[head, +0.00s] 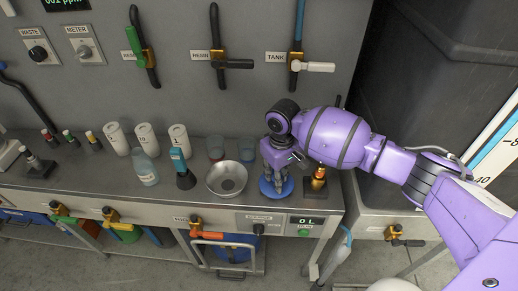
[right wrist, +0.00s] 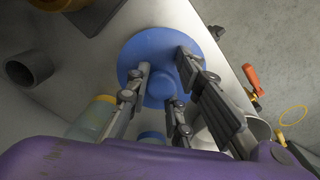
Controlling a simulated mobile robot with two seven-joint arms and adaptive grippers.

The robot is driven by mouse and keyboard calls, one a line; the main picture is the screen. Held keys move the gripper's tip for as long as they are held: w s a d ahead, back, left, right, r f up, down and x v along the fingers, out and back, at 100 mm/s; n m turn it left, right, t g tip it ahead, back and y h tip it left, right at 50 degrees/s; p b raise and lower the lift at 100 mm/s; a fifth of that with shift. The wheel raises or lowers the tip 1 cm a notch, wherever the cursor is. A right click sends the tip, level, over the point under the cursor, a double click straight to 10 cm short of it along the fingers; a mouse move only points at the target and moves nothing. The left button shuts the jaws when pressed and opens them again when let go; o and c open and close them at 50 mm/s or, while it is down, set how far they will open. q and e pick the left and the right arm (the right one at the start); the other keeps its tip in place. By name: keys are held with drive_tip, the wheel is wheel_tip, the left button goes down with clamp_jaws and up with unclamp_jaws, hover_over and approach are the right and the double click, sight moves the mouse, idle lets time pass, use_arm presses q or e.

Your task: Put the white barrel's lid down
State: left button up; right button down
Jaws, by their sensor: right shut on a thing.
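A round blue lid (head: 267,190) with a raised knob is below my right gripper (head: 274,160) at the bench's right part. The right wrist view shows the lid (right wrist: 145,48) flat, close to the bench's front edge. There my right gripper (right wrist: 163,80) has its fingers around the knob, shut on it. I cannot tell whether the lid touches the bench top. A white rounded thing (head: 395,285) is cut off at the bottom edge of the head view; I cannot tell whether it is the white barrel. My left gripper is not in view.
A metal bowl (head: 227,178) stands just left of the lid. A brass fitting on a dark base (head: 316,190) stands just right. Valves hang along the bench front.

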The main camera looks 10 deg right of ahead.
drive_tip(key=shift+f, duration=0.25)
drive_tip(key=c, duration=1.6)
unclamp_jaws()
drive_tip(key=shift+f, duration=0.1)
drive_tip(key=shift+o, duration=0.2)
wheel_tip(320, 180, up, 12)
drive_tip(key=p, duration=0.1)
drive_tip(key=shift+r, duration=0.2)
